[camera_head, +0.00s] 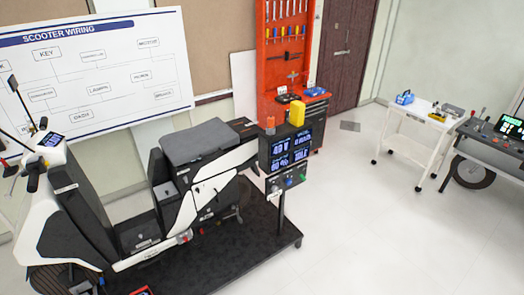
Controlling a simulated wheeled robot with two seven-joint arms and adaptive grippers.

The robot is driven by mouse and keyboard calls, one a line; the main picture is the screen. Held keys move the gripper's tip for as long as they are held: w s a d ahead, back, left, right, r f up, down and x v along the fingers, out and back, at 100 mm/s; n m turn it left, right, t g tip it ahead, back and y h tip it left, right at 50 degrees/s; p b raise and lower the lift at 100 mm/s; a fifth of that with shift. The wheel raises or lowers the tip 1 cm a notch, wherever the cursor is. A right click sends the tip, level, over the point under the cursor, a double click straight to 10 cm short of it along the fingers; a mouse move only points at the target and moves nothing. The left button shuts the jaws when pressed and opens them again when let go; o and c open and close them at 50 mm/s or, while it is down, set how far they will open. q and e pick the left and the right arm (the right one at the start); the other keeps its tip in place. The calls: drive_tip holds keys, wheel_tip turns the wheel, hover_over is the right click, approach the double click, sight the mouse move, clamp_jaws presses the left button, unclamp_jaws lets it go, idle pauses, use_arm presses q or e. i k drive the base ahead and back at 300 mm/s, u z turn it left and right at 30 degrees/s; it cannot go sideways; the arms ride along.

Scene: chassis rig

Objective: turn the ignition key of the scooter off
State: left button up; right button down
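The white and black scooter (195,190) stands on a dark platform (262,252), with its front end at the left. Its handlebar area has a small lit dash screen (51,140) and a dark grip (33,180). I cannot make out the ignition key or its position at this size. Neither of my grippers can be made out in the head view.
A post-mounted panel (290,152) with lit readouts and coloured knobs stands by the scooter's rear. A red tool cabinet (268,52) is behind it. A white cart (407,133) and a grey bench (487,148) stand at the right. Floor (350,220) between is clear.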

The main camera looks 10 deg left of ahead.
sight(70, 196)
drive_tip(key=u, duration=1.45)
drive_tip(key=i, duration=0.65)
drive_tip(key=u, duration=0.35)
drive_tip(key=k, duration=0.35)
drive_tip(key=u, duration=1)
drive_tip(key=i, duration=1.4)
drive_tip(key=z, duration=0.7)
